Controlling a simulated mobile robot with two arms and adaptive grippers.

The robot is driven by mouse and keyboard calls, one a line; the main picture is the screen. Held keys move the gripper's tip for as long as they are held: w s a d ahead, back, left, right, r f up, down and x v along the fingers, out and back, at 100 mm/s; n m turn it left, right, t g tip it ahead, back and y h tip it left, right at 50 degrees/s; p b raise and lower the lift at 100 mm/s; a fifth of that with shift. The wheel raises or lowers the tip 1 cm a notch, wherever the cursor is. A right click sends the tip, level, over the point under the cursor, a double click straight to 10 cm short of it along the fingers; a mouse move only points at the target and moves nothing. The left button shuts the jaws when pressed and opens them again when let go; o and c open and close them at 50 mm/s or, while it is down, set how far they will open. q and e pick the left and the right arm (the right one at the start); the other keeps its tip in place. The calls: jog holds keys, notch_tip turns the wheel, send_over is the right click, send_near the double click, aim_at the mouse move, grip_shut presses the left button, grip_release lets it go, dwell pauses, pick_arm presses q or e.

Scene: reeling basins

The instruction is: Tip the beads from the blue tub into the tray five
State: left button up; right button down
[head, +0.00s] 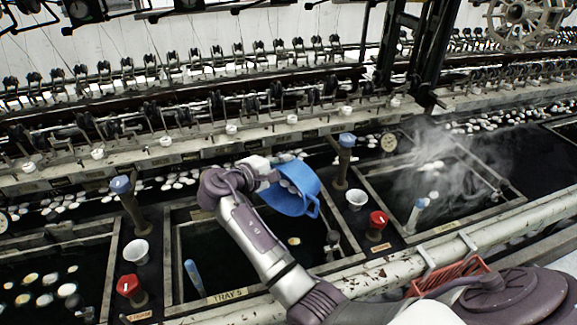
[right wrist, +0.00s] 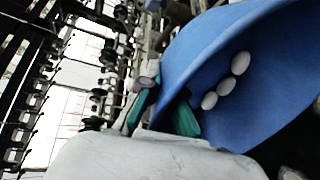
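The blue tub (head: 291,190) is held tilted above the tray five (head: 227,296), whose front rim bears the label "TRAY 5". My right gripper (head: 272,176) is shut on the tub's wall. In the right wrist view the gripper's green-padded fingers (right wrist: 160,112) are at the rim of the tub (right wrist: 205,45). My arm hides part of the tray. My left gripper is not in view.
A blue-capped post (head: 346,140), white cups (head: 356,199) and red knobs (head: 378,219) stand between the basins. The right basin (head: 440,185) steams. A left basin (head: 60,240) holds several pale pieces. A red rack (head: 450,274) hangs at the front rail. Reeling machinery spans the back.

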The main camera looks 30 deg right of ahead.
jog(key=shift+s+a+r+t+h+b, duration=0.25)
jog(key=shift+a+r+h+b, duration=0.1)
jog(key=shift+a+h+b, duration=0.45)
jog(key=shift+s+a+r+t+h+b, duration=0.15)
jog(key=shift+s+a+r+h+b, duration=0.15)
jog(key=shift+a+h+b, duration=0.45)
jog(key=shift+s+a+r+t+h+b, duration=0.2)
jog(key=shift+a+r+h+b, duration=0.25)
jog(key=shift+a+h, duration=0.55)
jog(key=shift+f, duration=0.1)
